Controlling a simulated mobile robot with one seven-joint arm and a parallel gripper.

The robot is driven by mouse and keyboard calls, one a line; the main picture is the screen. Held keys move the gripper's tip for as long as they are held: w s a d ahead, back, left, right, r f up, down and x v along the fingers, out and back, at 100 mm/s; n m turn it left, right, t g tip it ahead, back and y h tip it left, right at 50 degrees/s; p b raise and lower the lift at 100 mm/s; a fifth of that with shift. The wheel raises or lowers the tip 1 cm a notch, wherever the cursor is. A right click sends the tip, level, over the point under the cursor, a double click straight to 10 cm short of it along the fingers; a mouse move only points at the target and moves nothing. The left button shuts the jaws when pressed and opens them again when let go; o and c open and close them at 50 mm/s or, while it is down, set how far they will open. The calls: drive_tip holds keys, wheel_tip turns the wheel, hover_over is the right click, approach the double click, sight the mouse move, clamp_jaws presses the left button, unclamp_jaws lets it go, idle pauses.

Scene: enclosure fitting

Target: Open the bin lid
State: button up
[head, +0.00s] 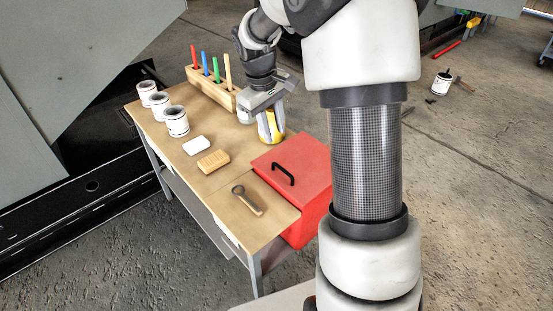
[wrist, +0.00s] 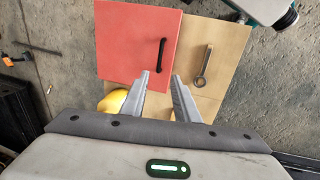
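A red bin with a flat red lid (head: 290,165) stands at the near right end of the wooden table. The lid lies closed and has a black bar handle (head: 283,173). In the wrist view the red lid (wrist: 125,45) is ahead of the fingers, with its black handle (wrist: 161,55) beyond the fingertips. My gripper (head: 268,112) is over the far right part of the table, near a yellow object (head: 272,131), and apart from the lid. In the wrist view my gripper (wrist: 158,80) has its two fingers apart with nothing between them.
A wrench (head: 247,200) lies on the table (head: 215,215) left of the bin. A wooden brush or block (head: 212,162), a white block (head: 196,145), white cans (head: 177,121) and a wooden rack (head: 212,88) with coloured sticks stand farther back. Bare floor lies around the table.

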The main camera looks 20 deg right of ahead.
sight(282, 169)
drive_tip(key=d+f+b, duration=0.1)
drive_tip(key=f, duration=0.4)
drive_tip(key=d+f, duration=0.1)
drive_tip(key=f, duration=0.4)
drive_tip(key=w+f+b, duration=0.1)
drive_tip(key=f, duration=0.4)
drive_tip(key=shift+d+f+b, duration=0.1)
drive_tip(key=shift+d+b, duration=0.25)
drive_tip(key=shift+d, duration=0.05)
clamp_jaws()
